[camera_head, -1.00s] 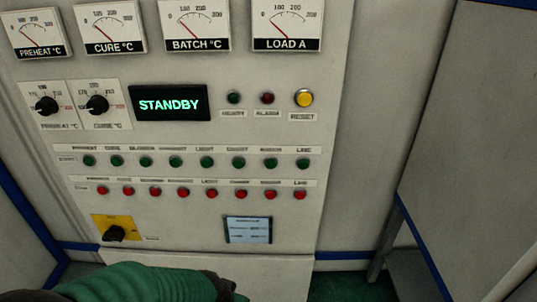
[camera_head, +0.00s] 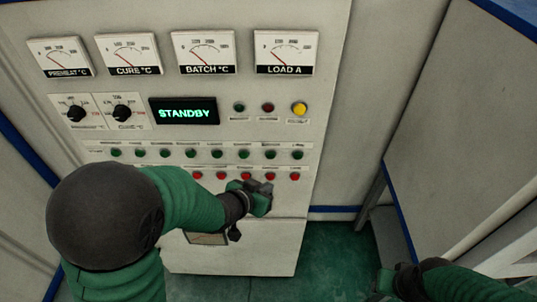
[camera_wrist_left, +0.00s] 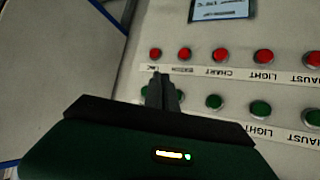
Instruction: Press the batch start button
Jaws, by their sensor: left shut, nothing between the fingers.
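The control panel carries an upper row of green buttons and a lower row of red buttons. The second green button from the right (camera_head: 271,154) appears to be batch start; its small label is hard to read. In the left wrist view, the panel looks upside down and that green button (camera_wrist_left: 181,96) is partly hidden behind the fingers. My left gripper (camera_head: 262,190) is shut and empty, in front of the red row's right end. It also shows in the left wrist view (camera_wrist_left: 161,78), over the label strip and green row; contact cannot be told. My right gripper (camera_head: 386,284) is low right, jaws unclear.
The lit display (camera_head: 184,111) reads STANDBY. A yellow reset button (camera_head: 299,109) sits at the upper right. Red buttons (camera_head: 295,176) lie close to my left gripper. A grey cabinet (camera_head: 455,130) stands to the right, with green floor (camera_head: 330,255) between.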

